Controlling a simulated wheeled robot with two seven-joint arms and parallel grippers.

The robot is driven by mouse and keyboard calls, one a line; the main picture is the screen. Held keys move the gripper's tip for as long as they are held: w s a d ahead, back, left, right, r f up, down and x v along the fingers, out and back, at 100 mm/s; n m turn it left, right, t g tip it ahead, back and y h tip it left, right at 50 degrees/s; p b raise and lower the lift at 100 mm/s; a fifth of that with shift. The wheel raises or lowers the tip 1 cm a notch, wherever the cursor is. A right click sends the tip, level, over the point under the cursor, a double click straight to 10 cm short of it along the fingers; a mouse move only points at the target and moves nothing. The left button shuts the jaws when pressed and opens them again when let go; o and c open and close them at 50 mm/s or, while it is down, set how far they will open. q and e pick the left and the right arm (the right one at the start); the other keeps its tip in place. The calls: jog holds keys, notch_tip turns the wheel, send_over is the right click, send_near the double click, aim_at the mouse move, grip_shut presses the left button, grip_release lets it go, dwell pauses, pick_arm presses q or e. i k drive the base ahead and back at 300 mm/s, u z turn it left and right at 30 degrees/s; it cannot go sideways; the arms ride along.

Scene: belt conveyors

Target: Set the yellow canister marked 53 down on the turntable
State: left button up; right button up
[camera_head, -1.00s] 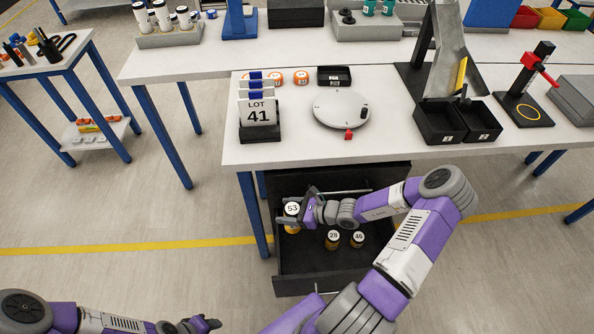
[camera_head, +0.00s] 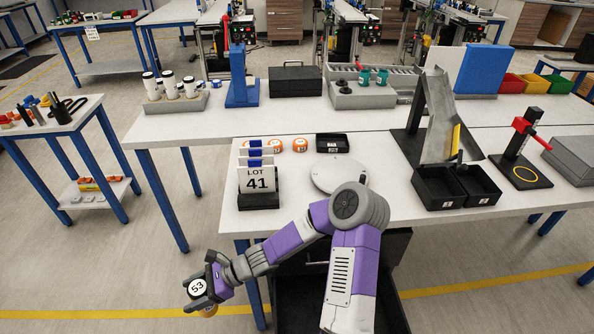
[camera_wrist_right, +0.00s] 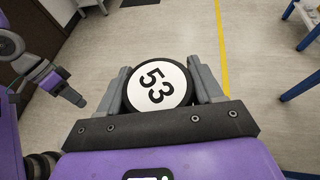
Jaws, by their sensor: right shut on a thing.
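The canister marked 53 (camera_head: 197,288) has a white lid with black digits and a yellow-orange side. My right gripper (camera_head: 203,284) is shut on it and holds it over the floor, left of the workbench and below its top. In the right wrist view the lid (camera_wrist_right: 157,83) faces the camera between the two grey fingers (camera_wrist_right: 160,68). The turntable (camera_head: 332,174), a pale grey disc, is on the bench; my right arm covers its front right part. My left gripper (camera_wrist_right: 70,95) shows small at the left of the right wrist view; its jaws are unclear.
A LOT 41 card holder (camera_head: 258,187) stands at the bench's front left corner.

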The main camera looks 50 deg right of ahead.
aim_at(340, 173)
jog(key=u, duration=1.4)
jog(key=k, duration=1.1)
jog(key=z, duration=1.65)
